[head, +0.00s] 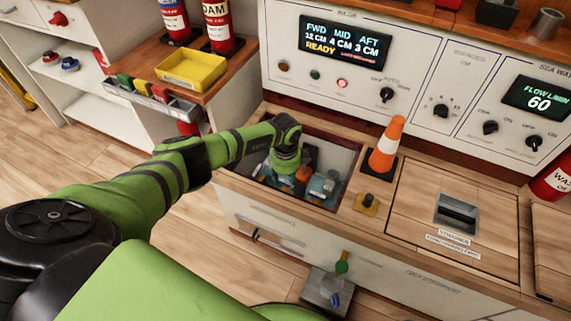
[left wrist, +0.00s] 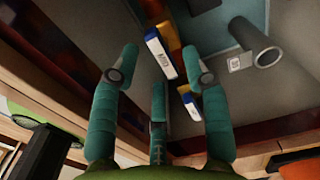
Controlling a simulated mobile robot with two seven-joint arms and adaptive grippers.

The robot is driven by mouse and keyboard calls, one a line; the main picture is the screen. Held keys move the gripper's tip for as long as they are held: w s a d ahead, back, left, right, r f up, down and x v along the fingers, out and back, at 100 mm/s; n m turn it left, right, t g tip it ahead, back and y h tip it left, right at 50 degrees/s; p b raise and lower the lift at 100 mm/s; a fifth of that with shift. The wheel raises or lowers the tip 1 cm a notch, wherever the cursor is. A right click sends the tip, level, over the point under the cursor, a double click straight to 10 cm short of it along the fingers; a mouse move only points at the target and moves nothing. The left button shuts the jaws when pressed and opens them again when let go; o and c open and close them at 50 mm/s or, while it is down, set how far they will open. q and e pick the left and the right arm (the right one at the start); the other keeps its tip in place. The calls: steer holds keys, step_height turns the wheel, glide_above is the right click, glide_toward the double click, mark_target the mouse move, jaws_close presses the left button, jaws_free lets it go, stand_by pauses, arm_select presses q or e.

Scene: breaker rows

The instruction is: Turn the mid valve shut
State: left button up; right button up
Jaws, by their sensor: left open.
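My left gripper (head: 286,162) reaches down into the open bay (head: 336,160) in the counter and hides part of what is inside. An orange part (head: 303,174) and blue-grey fittings (head: 322,188) show beside it. In the left wrist view my left gripper (left wrist: 158,75) has its teal fingers spread, with nothing held between them. Beyond the fingertips is a white tag with a blue edge (left wrist: 160,55) beside an orange-yellow part (left wrist: 190,62); its lettering is blurred. A second similar tag (left wrist: 191,104) lies lower. I cannot tell which part is the mid valve. My right gripper is not in view.
An orange cone (head: 386,145) stands just right of the bay, near a small black knob (head: 367,199). A closed wooden hatch (head: 430,205) lies further right. A panel display (head: 345,44) rises behind. A yellow tray (head: 191,70) sits at the left. A grey pipe stub (left wrist: 262,50) is near the fingers.

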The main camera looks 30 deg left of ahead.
mark_target(285, 183)
arm_select(q)
step_height(285, 183, up, 11)
steer(key=shift+f, duration=0.2)
stand_by(0.5)
